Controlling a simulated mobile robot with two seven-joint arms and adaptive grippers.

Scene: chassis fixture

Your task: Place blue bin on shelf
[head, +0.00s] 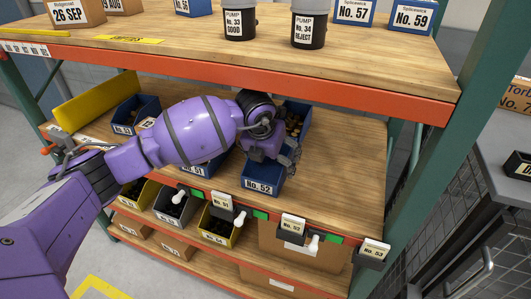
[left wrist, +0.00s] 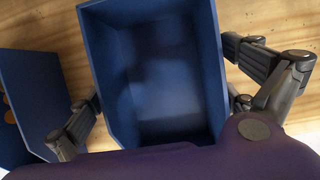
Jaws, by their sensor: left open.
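The blue bin labelled No. 52 (head: 262,182) stands on the middle wooden shelf (head: 345,160), near its front edge. Its inside looks empty in the left wrist view, where the bin (left wrist: 165,75) fills the middle. My left gripper (head: 280,160) is open at the bin, with one finger on each side in the left wrist view (left wrist: 170,105). The fingers are close to the bin walls; I cannot tell if they touch. My arm and wrist hide part of the bin and the shelf behind it. My right gripper is not in view.
Blue bin No. 51 (head: 198,170) stands to the left, and another blue bin (head: 297,117) with brown contents behind. The upper shelf (head: 300,65) hangs above my wrist. Label holders (head: 293,226) line the front edge. Bare shelf lies to the right.

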